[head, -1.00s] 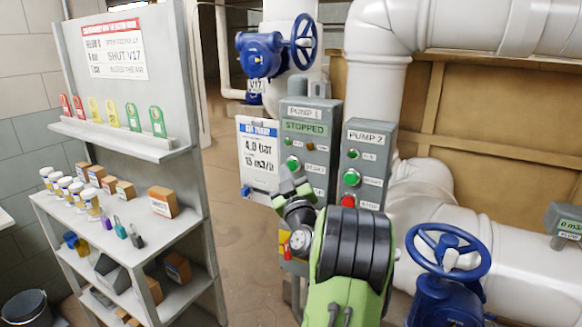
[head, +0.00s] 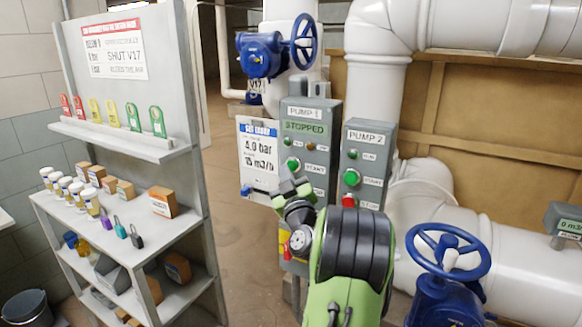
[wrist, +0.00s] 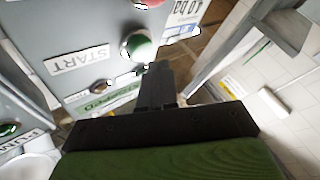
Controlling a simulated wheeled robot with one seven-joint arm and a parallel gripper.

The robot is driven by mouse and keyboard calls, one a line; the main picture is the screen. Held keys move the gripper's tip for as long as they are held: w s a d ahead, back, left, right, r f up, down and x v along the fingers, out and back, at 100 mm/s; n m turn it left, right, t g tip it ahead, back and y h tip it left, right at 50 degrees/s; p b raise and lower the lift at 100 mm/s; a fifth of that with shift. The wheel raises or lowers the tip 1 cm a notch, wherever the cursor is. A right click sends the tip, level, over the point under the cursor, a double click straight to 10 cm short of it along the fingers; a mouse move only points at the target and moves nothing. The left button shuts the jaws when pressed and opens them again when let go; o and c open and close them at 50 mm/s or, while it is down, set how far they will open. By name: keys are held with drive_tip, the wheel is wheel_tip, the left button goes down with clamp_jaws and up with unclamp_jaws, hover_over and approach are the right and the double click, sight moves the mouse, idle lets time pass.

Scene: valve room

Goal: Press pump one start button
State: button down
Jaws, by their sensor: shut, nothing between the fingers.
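The grey pump 1 box (head: 325,112) has a screen reading STOPPED (head: 304,128). Its green start button (head: 293,164) is on the box's front, left of a START label. In the wrist view the green button (wrist: 138,46) shows large, beside the START label (wrist: 80,60). My gripper (head: 291,187) is shut and empty, just below the button in the head view. In the wrist view the shut fingertips (wrist: 158,72) are close to the button's lower right edge; I cannot tell whether they touch it. A red button (wrist: 150,3) is partly cut off at the wrist view's top.
The pump 2 box (head: 366,150) stands just right, with its own green button (head: 351,177) and red button (head: 348,201). A white board (head: 259,160) is close on the left. A blue handwheel (head: 447,250) stands at front right. A shelf unit (head: 180,228) stands left.

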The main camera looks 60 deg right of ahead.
drive_tip(key=shift+d, duration=0.1)
drive_tip(key=shift+d, duration=0.3)
drive_tip(key=shift+w+d+b, duration=0.1)
drive_tip(key=shift+d+b, duration=0.2)
drive_tip(key=shift+d, duration=0.15)
idle(0.8)
drive_tip(key=shift+a+b, duration=0.65)
drive_tip(key=shift+a, duration=0.2)
drive_tip(key=shift+s+a+b, duration=0.2)
drive_tip(key=shift+a+b, duration=0.3)
drive_tip(key=shift+a, duration=0.75)
drive_tip(key=shift+s+a+b, duration=0.15)
drive_tip(key=shift+a+b, duration=0.3)
drive_tip(key=shift+a, duration=0.8)
